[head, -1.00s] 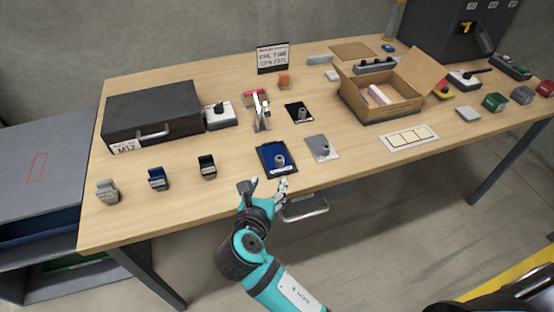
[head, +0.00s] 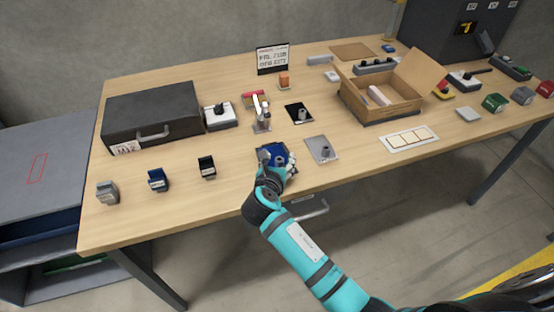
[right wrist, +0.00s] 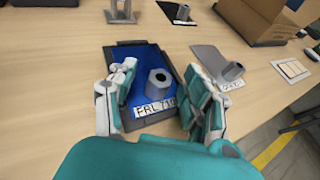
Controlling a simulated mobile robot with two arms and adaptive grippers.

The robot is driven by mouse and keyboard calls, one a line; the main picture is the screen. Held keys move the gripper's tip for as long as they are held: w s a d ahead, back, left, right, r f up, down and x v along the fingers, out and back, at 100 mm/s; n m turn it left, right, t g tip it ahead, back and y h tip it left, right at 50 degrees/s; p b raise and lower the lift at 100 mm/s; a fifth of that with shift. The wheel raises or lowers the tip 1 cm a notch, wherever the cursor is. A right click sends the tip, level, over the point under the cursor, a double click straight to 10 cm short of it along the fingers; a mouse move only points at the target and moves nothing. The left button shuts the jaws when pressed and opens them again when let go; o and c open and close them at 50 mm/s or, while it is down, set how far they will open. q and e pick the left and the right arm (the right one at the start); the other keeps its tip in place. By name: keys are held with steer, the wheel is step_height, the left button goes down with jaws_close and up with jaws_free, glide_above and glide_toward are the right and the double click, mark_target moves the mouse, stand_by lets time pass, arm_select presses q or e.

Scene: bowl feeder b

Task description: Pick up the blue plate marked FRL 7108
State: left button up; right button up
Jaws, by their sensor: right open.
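The blue plate (right wrist: 140,92) lies on the table with a dark edge around it and a grey hollow post standing on it. Its white label reads FRL 71, with the end cut off behind a finger. In the head view the plate (head: 270,149) is mostly hidden by my right gripper (head: 278,160). In the right wrist view my right gripper (right wrist: 155,100) is open, with one finger on each side of the plate's near part and the post between them. I cannot tell whether the fingers touch the plate. My left gripper is not in view.
A grey plate with a post (head: 322,150) lies just right of the blue one, and a black plate (head: 298,112) lies behind. A metal stand (head: 261,118) is behind left. Small blocks stand left. An open cardboard box (head: 385,108) is at right.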

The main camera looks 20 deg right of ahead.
jaws_close()
stand_by(0.3)
